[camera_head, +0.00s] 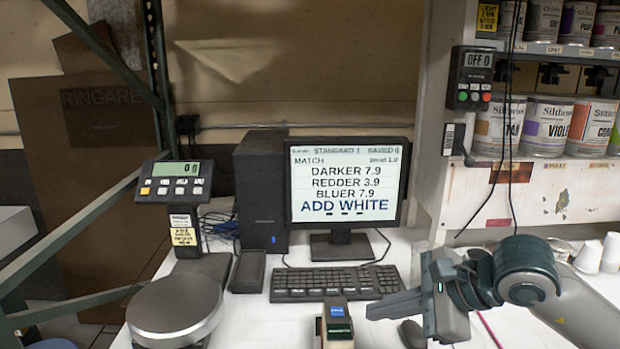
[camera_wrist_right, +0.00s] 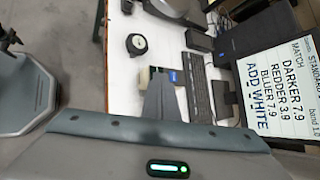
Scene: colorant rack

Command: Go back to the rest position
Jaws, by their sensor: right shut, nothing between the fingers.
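My right gripper (camera_head: 372,312) reaches in from the right in the head view, above the white table (camera_head: 265,332) and just in front of the keyboard (camera_head: 335,282). Its fingers point left and are shut with nothing between them. In the right wrist view the shut fingers (camera_wrist_right: 157,80) point up the picture, over the white table.
A small device with a blue label (camera_head: 337,318) stands left of my right fingertips. A dark mouse (camera_head: 412,335) lies below the gripper. A scale (camera_head: 176,308) is at left, a monitor (camera_head: 347,185) behind. White cups (camera_head: 589,257) stand near my right arm.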

